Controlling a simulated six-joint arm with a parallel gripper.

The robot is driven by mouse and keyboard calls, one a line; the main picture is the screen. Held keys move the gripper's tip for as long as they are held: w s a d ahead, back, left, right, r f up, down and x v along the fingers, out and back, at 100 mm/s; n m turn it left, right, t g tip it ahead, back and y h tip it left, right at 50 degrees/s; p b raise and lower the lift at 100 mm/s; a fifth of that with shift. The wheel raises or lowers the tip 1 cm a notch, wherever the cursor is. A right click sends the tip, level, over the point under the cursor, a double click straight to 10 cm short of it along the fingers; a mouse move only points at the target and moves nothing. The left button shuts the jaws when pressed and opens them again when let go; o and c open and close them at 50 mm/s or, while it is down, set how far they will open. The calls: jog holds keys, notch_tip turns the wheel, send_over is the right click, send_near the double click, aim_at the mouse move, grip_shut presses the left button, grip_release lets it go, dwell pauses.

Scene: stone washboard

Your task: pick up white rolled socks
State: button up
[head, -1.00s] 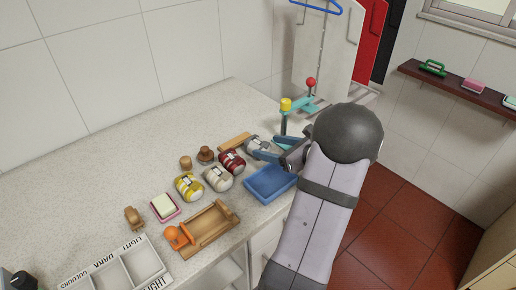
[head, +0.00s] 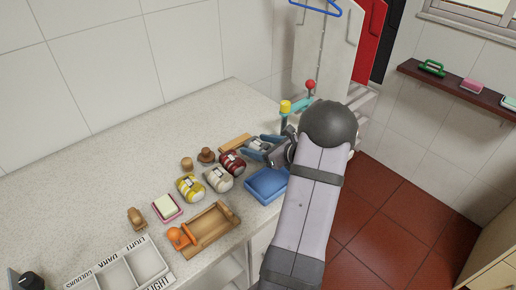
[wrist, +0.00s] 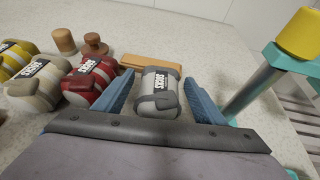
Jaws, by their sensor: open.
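The white rolled socks (head: 219,179), cream with a label band, lie on the counter between the yellow and red rolls. They also show at the left of the wrist view (wrist: 38,86), outside my fingers. My gripper (head: 262,147) is open, with blue fingers. In the wrist view, its fingers (wrist: 159,80) stand on either side of a grey rolled sock pair (wrist: 157,100), which lies between them. I cannot tell whether either finger touches it. The arm hides part of the counter's right end.
Red rolled socks (head: 232,163) lie between the white and grey rolls; yellow ones (head: 190,188) lie left of the white. A blue tray (head: 266,185), wooden tray (head: 211,230) and soap dish (head: 167,208) are nearby. A yellow-topped post (wrist: 298,38) stands close at right. The back-left counter is clear.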

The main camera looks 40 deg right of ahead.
jog(key=c, duration=1.3)
jog(key=shift+o, duration=0.2)
jog(key=shift+r, duration=0.15)
